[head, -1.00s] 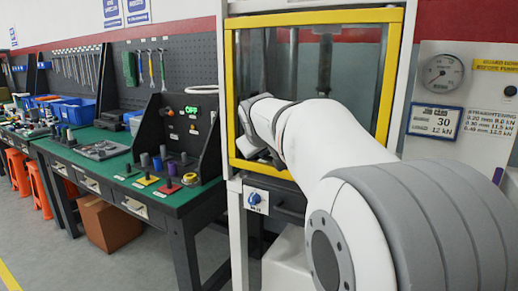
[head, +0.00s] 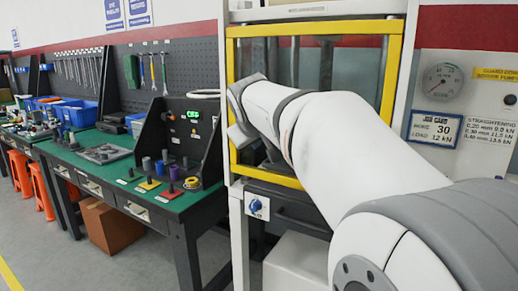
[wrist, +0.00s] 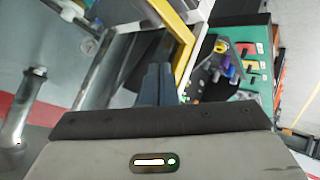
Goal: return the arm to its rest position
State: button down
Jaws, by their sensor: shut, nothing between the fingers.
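My arm crosses the right half of the head view, and its wrist end is in front of the left post of the yellow frame (head: 318,29) of the press cabinet. The fingertips cannot be made out in the head view. In the wrist view, my gripper (wrist: 157,84) shows as two dark blue-grey fingers close together, shut and empty. Their tips point toward the cabinet, whose yellow frame also shows just right of them in the wrist view (wrist: 184,62). I cannot tell whether they touch it.
A gauge (head: 443,80) and load sign are at the right. The floor (head: 35,235) before the bench is largely clear.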

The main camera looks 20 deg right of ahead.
jog(key=v, duration=0.5)
jog(key=s+a+f+g+y+p, duration=0.1)
jog(key=s+a+f+g+p, duration=0.1)
jog(key=s+f+p, duration=0.2)
jog(key=s+a+f+m+g+y+p, duration=0.1)
jog(key=s+a+f+g+p, duration=0.1)
jog(key=s+p, duration=0.4)
jog(key=s+a+f+m+g+y+p, duration=0.1)
jog(key=s+a+f+p, duration=0.3)
jog(key=s, duration=0.8)
notch_tip(320, 180, down, 3)
jog(key=shift+s+f+g+y+p, duration=0.1)
jog(key=shift+s+g+y+p, duration=0.35)
jog(key=shift+g+p, duration=0.5)
